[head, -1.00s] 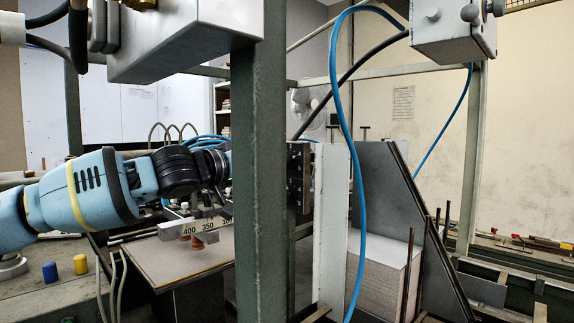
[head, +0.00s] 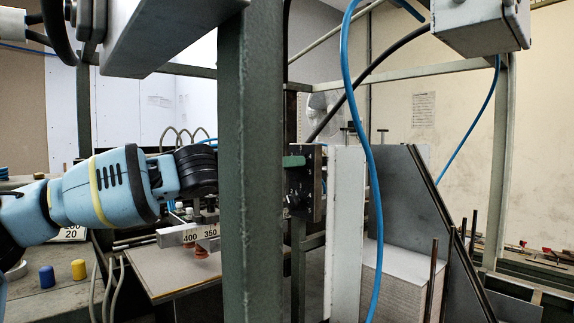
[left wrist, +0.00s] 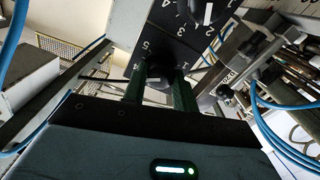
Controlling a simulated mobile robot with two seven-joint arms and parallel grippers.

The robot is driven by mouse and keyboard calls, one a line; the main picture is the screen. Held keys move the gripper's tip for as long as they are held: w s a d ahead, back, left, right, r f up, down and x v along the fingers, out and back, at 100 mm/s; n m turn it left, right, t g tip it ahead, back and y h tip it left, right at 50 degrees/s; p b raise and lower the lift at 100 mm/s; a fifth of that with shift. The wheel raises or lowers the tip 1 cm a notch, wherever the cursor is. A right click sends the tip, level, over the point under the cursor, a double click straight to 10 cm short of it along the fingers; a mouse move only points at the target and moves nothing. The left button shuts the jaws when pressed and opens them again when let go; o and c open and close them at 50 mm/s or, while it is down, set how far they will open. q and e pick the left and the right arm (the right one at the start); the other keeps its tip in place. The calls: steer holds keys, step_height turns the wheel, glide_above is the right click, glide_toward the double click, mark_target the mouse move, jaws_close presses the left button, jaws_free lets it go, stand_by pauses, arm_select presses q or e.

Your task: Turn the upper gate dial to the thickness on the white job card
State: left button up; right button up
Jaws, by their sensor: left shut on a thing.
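A dark dial plate (head: 303,188) with white marks shows just right of the green post in the head view. My left gripper's green finger (head: 294,161) lies at its upper part. In the left wrist view my left gripper (left wrist: 158,88) is shut on a black knob (left wrist: 158,72), with digits around it. A second dial (left wrist: 208,13) with a white pointer line is on the same plate, clear of the fingers. The gripped knob's pointer is hard to see. A white card (head: 72,234) with black digits, "20" on its lower line, is partly hidden behind my left arm.
The green post (head: 250,160) stands in front of my left wrist and hides it. A blue hose (head: 352,150) hangs right of the plate. A scale bar (head: 188,236) marked 400 and 350 is below my left arm. Blue and yellow caps (head: 78,269) stand at left.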

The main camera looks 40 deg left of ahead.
arm_select(q)
steer(key=shift+c, duration=0.3)
arm_select(e)
steer(key=shift+s+f, duration=0.15)
arm_select(q)
steer(key=n+b, duration=0.6)
steer(key=n, duration=1.1)
steer(key=shift+n, duration=0.3)
arm_select(e)
steer(key=s+f+g, duration=0.1)
steer(key=s+f, duration=0.2)
steer(key=f, duration=0.3)
steer(key=shift+a+f, duration=0.25)
steer(key=shift+f, duration=0.1)
steer(key=shift+s+f, duration=0.1)
arm_select(q)
steer(key=o, duration=1)
steer(key=shift+w, duration=0.1)
arm_select(e)
steer(key=shift+f, duration=0.1)
arm_select(q)
steer(key=shift+a, duration=0.1)
arm_select(e)
steer(key=shift+d, duration=0.1)
